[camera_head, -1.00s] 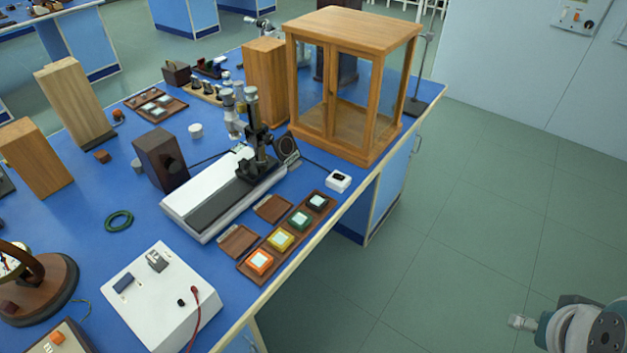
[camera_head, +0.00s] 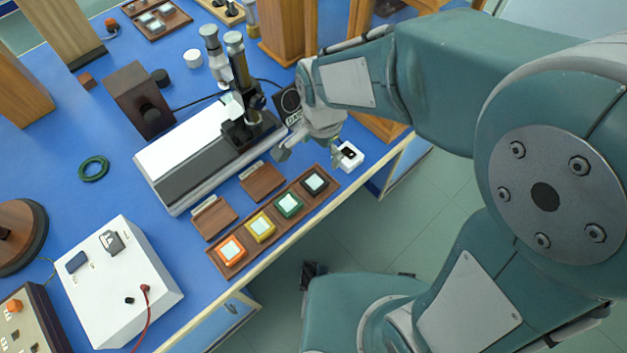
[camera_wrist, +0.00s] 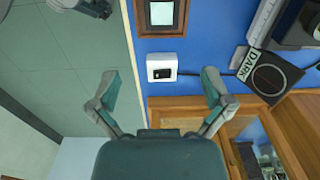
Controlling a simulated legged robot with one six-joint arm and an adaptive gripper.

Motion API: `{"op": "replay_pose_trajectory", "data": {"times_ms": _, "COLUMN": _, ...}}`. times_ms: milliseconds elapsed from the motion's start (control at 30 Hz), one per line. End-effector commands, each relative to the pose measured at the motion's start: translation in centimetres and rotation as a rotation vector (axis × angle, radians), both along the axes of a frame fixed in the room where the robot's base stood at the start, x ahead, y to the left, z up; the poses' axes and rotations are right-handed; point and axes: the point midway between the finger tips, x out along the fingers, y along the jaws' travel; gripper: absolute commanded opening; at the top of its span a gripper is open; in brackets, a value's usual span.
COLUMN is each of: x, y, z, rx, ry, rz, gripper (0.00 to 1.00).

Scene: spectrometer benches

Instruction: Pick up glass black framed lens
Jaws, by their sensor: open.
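The black framed glass lens (camera_head: 314,182) lies at the far right end of a brown wooden tray (camera_head: 217,256), past the green one. My gripper (camera_head: 311,157) is open and empty, above the bench close to the far end of the tray. In the wrist view its two fingers (camera_wrist: 160,76) stand wide apart, with the lens beyond their tips.
A small white box (camera_head: 349,156) with a black switch sits just beyond the tray. Orange (camera_head: 231,250), yellow (camera_head: 261,227) and green (camera_head: 289,205) framed glasses share the tray. A microscope-like instrument (camera_head: 241,95) and a wooden glass cabinet (camera_wrist: 190,104) stand close by. The bench edge runs alongside.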

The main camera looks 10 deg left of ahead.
Motion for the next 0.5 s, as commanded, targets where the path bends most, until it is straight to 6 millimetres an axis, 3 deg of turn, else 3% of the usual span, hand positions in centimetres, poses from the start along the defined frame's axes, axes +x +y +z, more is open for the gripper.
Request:
{"op": "replay_pose_trajectory", "data": {"times_ms": 133, "x": -0.2, "y": 1.3, "z": -1.6, "rx": -0.013, "ry": 0.024, "rz": -0.04, "gripper": 1.0}}
{"op": "replay_pose_trajectory", "data": {"times_ms": 500, "x": -0.2, "y": 1.4, "z": -6.7, "rx": -0.017, "ry": 0.028, "rz": -0.047, "gripper": 1.0}}
